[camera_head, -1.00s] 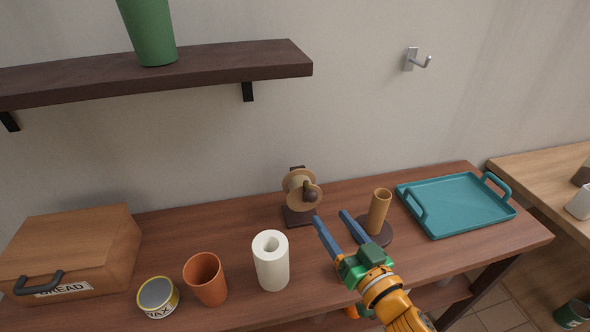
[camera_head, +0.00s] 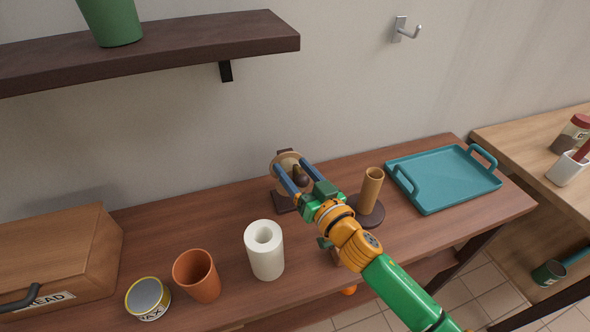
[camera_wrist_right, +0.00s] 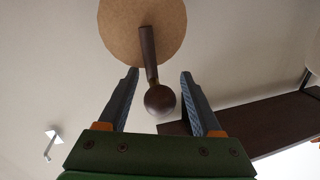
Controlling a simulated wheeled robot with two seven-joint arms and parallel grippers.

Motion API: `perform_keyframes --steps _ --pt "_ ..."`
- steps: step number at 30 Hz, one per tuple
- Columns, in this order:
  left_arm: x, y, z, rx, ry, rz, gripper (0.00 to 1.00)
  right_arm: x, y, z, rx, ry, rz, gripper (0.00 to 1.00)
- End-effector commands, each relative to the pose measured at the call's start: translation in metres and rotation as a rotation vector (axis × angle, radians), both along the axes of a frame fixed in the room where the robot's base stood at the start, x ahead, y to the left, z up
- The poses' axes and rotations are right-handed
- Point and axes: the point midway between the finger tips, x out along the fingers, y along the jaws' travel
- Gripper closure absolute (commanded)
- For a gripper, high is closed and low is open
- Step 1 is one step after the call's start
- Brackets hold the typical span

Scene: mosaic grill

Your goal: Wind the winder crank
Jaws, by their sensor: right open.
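The winder (camera_head: 283,202) stands on the table against the wall, with a dark base and a round tan disc (camera_wrist_right: 120,30). Its crank is a dark arm (camera_wrist_right: 148,55) on the disc ending in a round dark knob (camera_wrist_right: 160,100). The knob also shows in the head view (camera_head: 301,179). My right gripper (camera_head: 291,166) is open, its blue fingers pointing at the winder. In the right wrist view the fingers (camera_wrist_right: 160,75) stand on either side of the knob, with gaps visible. I cannot tell whether the knob is fully between them in depth. My left gripper is not in view.
A brown tube on a round stand (camera_head: 371,190) is close right of my right arm. A white roll (camera_head: 264,252), orange cup (camera_head: 197,277) and wax tin (camera_head: 148,298) stand along the front left. A teal tray (camera_head: 440,190) lies right. A shelf (camera_head: 200,45) hangs above left.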

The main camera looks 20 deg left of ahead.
Motion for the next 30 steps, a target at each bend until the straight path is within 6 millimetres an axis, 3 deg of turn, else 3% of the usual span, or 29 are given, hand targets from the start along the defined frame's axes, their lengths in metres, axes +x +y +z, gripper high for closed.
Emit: perform_keyframes --steps 2,6,9,30 --pt "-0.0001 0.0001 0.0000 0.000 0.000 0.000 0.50 0.0000 -0.0001 0.0000 0.000 0.000 0.000 0.39" --pt "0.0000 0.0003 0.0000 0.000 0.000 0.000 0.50 0.0000 -0.0003 -0.0001 0.000 0.000 0.000 0.77" --pt "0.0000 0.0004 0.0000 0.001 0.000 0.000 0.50 -0.0001 -0.0003 -0.0001 0.000 0.000 0.000 1.00" --pt "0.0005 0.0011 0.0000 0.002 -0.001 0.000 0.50 -0.0001 -0.0003 -0.0001 0.000 0.000 0.000 1.00"
